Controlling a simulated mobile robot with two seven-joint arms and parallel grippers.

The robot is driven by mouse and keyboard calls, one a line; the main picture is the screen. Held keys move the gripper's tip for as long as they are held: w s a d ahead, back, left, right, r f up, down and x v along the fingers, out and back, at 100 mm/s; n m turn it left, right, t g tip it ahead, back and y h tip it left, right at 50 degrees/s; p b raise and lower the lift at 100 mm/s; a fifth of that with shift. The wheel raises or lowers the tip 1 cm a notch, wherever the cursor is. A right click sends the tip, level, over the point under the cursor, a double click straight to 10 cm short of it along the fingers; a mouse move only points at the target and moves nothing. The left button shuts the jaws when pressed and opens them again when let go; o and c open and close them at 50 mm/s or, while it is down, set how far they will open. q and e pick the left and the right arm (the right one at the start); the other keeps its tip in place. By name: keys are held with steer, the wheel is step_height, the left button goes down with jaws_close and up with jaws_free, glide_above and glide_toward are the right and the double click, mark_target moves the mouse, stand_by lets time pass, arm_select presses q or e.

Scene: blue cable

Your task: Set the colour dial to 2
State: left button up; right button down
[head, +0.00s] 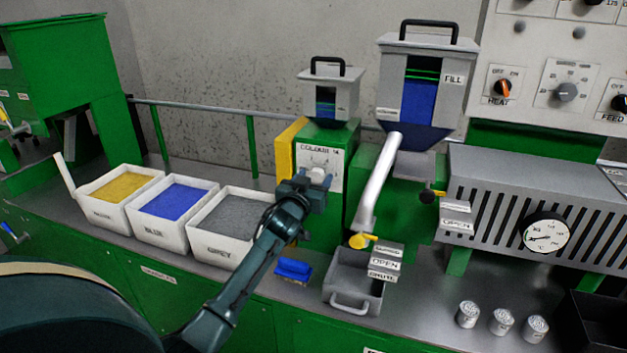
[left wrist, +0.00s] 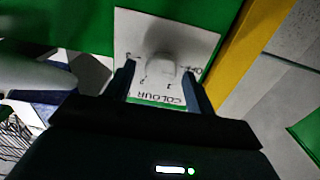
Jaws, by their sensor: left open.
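The colour dial (head: 321,173) is a pale knob on a white plate marked "COLOUR" (head: 334,158), on the front of the green feeder box. In the left wrist view the plate appears upside down, and the knob (left wrist: 162,66) stands among the marks OFF, 1, 2 and 3. Which mark it points to cannot be told. My left gripper (head: 314,182) is in front of the plate. Its fingers (left wrist: 159,76) are open, one on each side of the knob in the picture; contact is not clear. My right gripper is not in view.
Bins of yellow (head: 118,187), blue (head: 174,201) and grey (head: 236,224) granules stand at left. A blue brush (head: 293,269) lies below my gripper. A slanted silver pipe (head: 377,185) and a grey drawer (head: 350,283) are close at right.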

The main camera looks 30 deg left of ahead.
arm_select(q)
steer(key=shift+w, duration=0.1)
steer(key=c, duration=1)
steer(key=shift+o, duration=0.2)
